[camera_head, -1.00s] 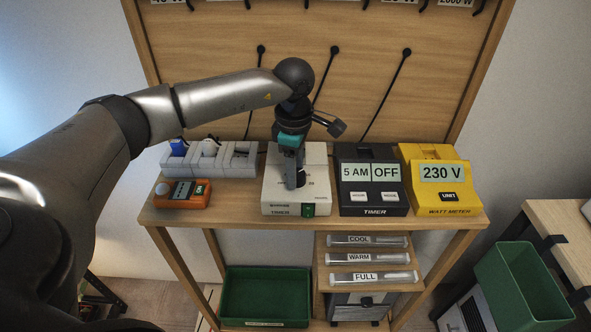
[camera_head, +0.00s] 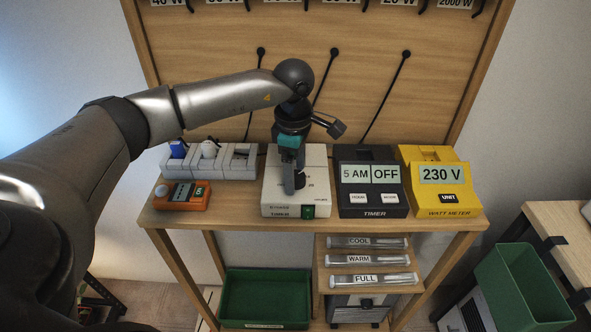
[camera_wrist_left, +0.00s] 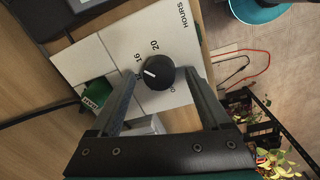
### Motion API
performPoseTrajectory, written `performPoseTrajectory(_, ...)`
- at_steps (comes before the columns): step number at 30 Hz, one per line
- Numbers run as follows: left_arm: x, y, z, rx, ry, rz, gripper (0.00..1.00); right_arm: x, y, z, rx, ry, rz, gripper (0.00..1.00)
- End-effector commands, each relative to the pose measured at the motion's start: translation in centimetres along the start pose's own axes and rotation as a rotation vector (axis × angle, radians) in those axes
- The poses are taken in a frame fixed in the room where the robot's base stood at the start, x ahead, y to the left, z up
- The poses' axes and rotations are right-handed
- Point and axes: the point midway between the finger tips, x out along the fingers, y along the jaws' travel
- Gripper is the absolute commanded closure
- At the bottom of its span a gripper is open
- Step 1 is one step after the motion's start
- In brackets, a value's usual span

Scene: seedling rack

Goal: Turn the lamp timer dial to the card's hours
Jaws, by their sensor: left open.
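The white lamp timer (camera_head: 314,196) stands on the bench top, with a green switch at its front edge. Its black dial (camera_wrist_left: 158,73) has a white pointer and shows in the left wrist view. The pointer aims left, just below the printed 16; 20 and HOURS are also legible, and other marks are hidden by my fingers. My left gripper (camera_wrist_left: 160,84) is open, with one finger on each side of the dial; I cannot tell whether they touch it. In the head view my left gripper (camera_head: 294,178) covers the dial. I cannot make out an hours card. My right gripper is not in view.
A green bin (camera_head: 265,273) sits below.

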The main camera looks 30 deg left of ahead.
Motion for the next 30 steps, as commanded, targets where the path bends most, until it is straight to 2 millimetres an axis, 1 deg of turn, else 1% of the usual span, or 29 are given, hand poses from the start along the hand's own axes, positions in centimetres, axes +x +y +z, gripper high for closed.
performPoseTrajectory(5,-2.4,0.1,0.0,0.000,-0.002,0.006,0.20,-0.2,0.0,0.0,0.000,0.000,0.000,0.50)
performPoseTrajectory(8,-4.6,0.1,0.0,-0.001,-0.002,0.006,0.20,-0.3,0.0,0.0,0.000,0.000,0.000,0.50)
performPoseTrajectory(12,-8.1,0.1,0.0,0.000,-0.003,0.007,0.20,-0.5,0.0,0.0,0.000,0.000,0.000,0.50)
performPoseTrajectory(18,-12.4,0.1,0.0,0.000,-0.002,0.006,0.20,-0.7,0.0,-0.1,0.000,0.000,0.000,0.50)
performPoseTrajectory(21,-13.8,0.1,0.0,-0.001,-0.002,0.004,0.20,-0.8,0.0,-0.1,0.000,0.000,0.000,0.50)
performPoseTrajectory(24,-14.7,0.1,0.0,-0.001,-0.002,0.004,0.20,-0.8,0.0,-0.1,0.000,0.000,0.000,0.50)
performPoseTrajectory(30,-15.2,0.0,0.0,-0.001,-0.001,0.002,0.20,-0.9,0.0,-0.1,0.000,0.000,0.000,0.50)
